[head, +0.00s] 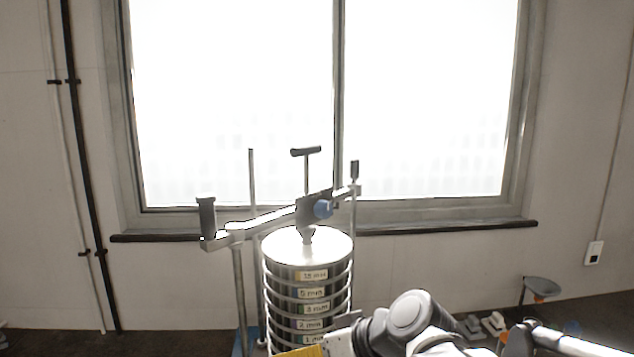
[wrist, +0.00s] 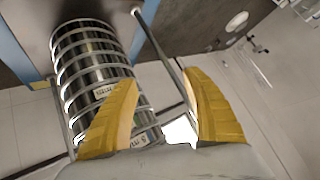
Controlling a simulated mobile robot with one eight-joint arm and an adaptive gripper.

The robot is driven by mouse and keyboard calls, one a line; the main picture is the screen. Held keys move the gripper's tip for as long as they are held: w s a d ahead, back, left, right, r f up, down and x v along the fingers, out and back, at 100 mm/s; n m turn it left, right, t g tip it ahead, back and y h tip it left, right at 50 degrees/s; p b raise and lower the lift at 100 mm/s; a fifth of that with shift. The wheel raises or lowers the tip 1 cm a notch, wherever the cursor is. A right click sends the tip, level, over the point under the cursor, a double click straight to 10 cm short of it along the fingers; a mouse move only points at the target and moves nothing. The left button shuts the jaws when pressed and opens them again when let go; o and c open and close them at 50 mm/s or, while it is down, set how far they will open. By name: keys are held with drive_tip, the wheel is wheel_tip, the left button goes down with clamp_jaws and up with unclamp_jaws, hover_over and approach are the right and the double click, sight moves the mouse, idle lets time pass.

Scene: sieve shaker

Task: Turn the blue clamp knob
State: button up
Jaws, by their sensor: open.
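The blue clamp knob (head: 323,209) sits on the dark block of the clamp crossbar (head: 270,219), above the sieve stack (head: 308,293) in the head view. A black T-handle (head: 305,152) rises behind it. The sieve stack (wrist: 92,70) and a metal rod (wrist: 165,55) lie beyond the fingers there. In the head view a yellow finger (head: 302,352) shows low in front of the stack, well below the knob. The knob does not show in the wrist view.
Upright rods (head: 240,290) flank the stack, and the crossbar has a dark grip (head: 206,216) at its left end. A window (head: 235,100) with a sill is behind. A small scoop-like dish (head: 542,286) stands at the right. The space right of the knob looks clear.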

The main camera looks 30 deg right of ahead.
drive_tip(key=w+d+r+t+y+p, duration=0.1)
drive_tip(key=w+d+r+t+p, duration=0.1)
drive_tip(key=d+r, duration=0.3)
drive_tip(key=w+d+r+t+p, duration=0.2)
drive_tip(key=d+r, duration=0.2)
drive_tip(key=r, duration=0.4)
drive_tip(key=n+t+p, duration=0.1)
drive_tip(key=t+p, duration=0.1)
drive_tip(key=t, duration=0.2)
approach(328, 211)
drive_tip(key=x, duration=1.1)
drive_tip(key=c, duration=1.2)
